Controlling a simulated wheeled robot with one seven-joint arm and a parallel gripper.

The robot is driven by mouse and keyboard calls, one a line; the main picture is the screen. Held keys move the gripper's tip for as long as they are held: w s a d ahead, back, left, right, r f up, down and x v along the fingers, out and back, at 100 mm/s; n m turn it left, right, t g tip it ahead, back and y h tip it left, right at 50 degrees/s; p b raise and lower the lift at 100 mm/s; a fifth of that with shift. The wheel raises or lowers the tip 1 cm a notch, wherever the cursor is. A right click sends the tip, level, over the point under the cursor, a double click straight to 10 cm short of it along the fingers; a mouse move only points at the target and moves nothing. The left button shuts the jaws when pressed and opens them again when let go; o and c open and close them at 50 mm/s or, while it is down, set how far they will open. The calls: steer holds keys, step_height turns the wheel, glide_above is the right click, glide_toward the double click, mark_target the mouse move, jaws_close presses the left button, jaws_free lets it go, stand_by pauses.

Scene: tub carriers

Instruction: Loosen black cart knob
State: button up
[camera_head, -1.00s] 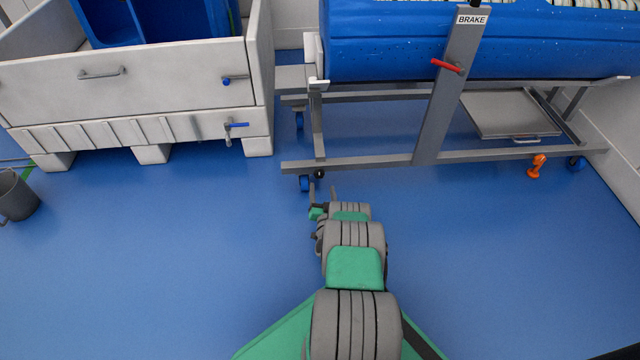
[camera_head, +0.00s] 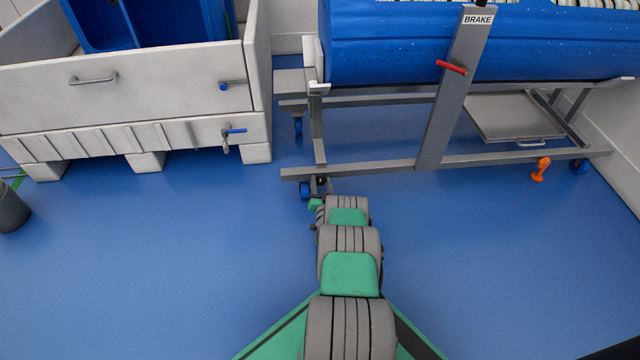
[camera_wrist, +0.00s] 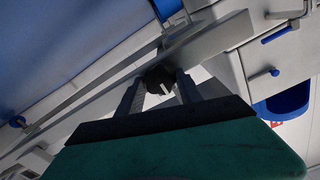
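The black knob (camera_wrist: 158,79) is on the underside or end of the grey cart frame. In the wrist view it sits between the two finger ends of my gripper (camera_wrist: 160,82). The fingers are apart, one on each side of the knob, with little space left; whether they touch it is not clear. The knob is small and dark there.
The cart carries a blue tub (camera_head: 395,45) and has a red brake lever (camera_head: 452,67) on its upright. A grey bin (camera_head: 130,100) with a blue-handled valve (camera_head: 234,131) stands left. An orange object (camera_head: 540,169) is at right. The blue floor is mostly clear.

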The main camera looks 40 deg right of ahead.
steer(key=c, duration=0.8)
steer(key=shift+c, duration=0.2)
steer(key=shift+n, duration=0.4)
steer(key=n, duration=0.4)
steer(key=shift+a, duration=0.15)
steer(key=n+b, duration=0.1)
steer(key=n, duration=0.3)
steer(key=shift+w+f+n, duration=0.1)
steer(key=shift+n, duration=0.3)
steer(key=n+b, duration=0.1)
steer(key=n, duration=0.4)
steer(key=shift+a+n, duration=0.1)
steer(key=shift+n, duration=0.2)
steer(key=n, duration=0.4)
steer(key=shift+f+n, duration=0.1)
steer(key=shift+n, duration=0.2)
